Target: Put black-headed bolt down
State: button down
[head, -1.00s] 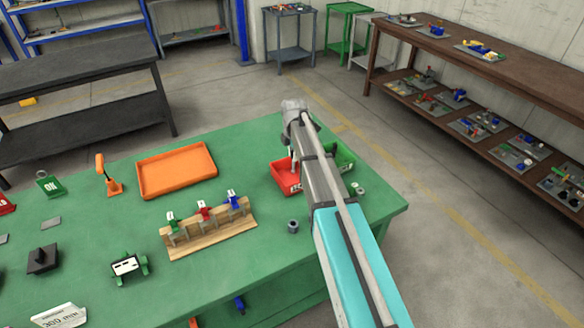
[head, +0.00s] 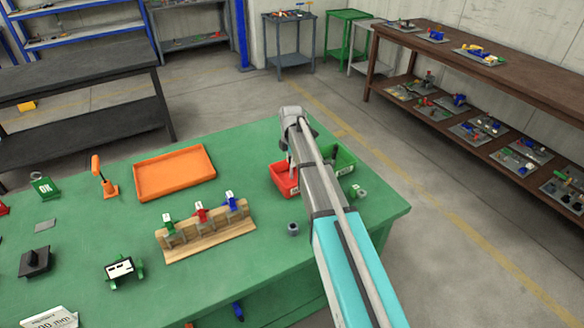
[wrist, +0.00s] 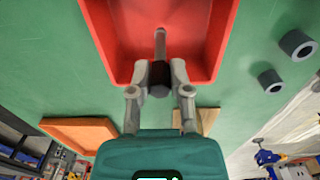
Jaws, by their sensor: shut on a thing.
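In the wrist view my gripper (wrist: 159,82) is shut on the black-headed bolt (wrist: 159,76). The black head sits between the fingertips and the grey shank points away from the gripper, over the red bin (wrist: 103,35). I cannot tell whether the bolt touches the bin. In the head view my arm reaches over the green table (head: 120,212), and the red bin (head: 283,182) shows just left of the arm's end. The fingers and bolt are mostly hidden there by the arm.
A green bin (head: 342,158) stands right of the red one. Grey nuts (head: 293,229) lie near the bins. A wooden rack (head: 210,232) with coloured clamps and an orange tray (head: 174,172) stand to the left. The green table between them has free room.

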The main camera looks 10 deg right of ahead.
jog(key=shift+f+b, duration=0.55)
jog(key=shift+f, duration=0.3)
jog(key=shift+f, duration=0.15)
jog(key=c, duration=0.6)
grip_release()
jog(key=shift+o, duration=0.2)
jog(key=shift+r, duration=0.25)
notch_tip(320, 180, up, 12)
jog(key=p, duration=1.2)
jog(key=shift+s, duration=0.1)
